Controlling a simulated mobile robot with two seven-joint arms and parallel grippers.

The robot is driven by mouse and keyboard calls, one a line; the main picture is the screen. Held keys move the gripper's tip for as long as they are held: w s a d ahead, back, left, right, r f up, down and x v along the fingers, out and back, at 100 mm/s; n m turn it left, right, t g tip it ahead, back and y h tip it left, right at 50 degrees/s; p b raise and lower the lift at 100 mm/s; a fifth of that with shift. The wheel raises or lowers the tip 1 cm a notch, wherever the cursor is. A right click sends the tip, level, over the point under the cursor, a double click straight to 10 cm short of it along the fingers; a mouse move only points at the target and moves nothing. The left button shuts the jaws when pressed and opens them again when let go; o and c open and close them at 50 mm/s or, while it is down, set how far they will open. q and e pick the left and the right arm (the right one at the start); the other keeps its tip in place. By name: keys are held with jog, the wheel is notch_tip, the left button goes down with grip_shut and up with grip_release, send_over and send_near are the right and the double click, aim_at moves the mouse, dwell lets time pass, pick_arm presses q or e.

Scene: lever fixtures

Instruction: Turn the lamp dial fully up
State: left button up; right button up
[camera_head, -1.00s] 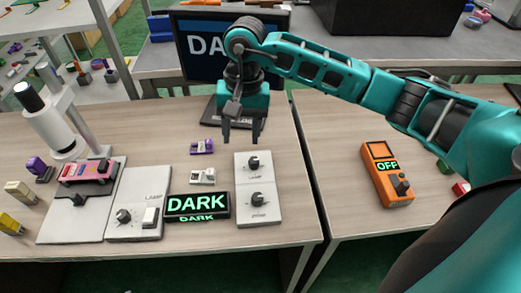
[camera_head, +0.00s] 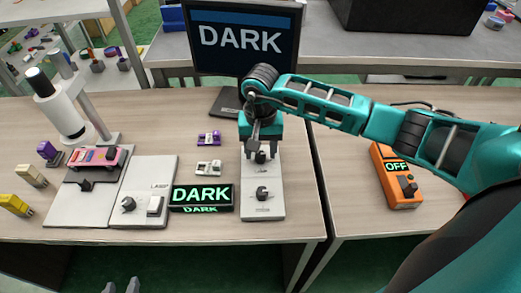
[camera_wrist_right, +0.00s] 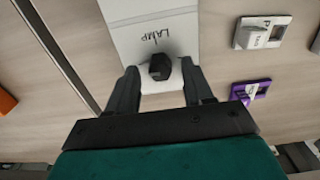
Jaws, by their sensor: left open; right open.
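A pale panel (camera_head: 262,211) on the table carries two dark dials. Its upper lamp dial (camera_head: 261,158) is partly hidden by my right gripper (camera_head: 262,153). In the right wrist view, the black lamp dial (camera_wrist_right: 160,67) sits between the open fingertips of my right gripper (camera_wrist_right: 160,78), with a gap on each side; the word LAMP is beside it. The lower dial (camera_head: 262,194) is uncovered. A black display (camera_head: 201,197) beside the panel reads DARK in green. My left gripper (camera_head: 121,287) shows only its fingertips at the bottom edge, open and empty.
Another panel (camera_head: 143,205) marked LAMP, with a dial and a switch, stands left of the display. A microscope-like stand (camera_head: 62,112) is further left. A monitor (camera_head: 240,40) reads DARK. An orange device (camera_head: 397,178) reads OFF. Small purple (camera_head: 208,139) and white blocks lie near the display.

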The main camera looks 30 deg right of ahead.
jog(key=shift+f, duration=0.5)
grip_shut()
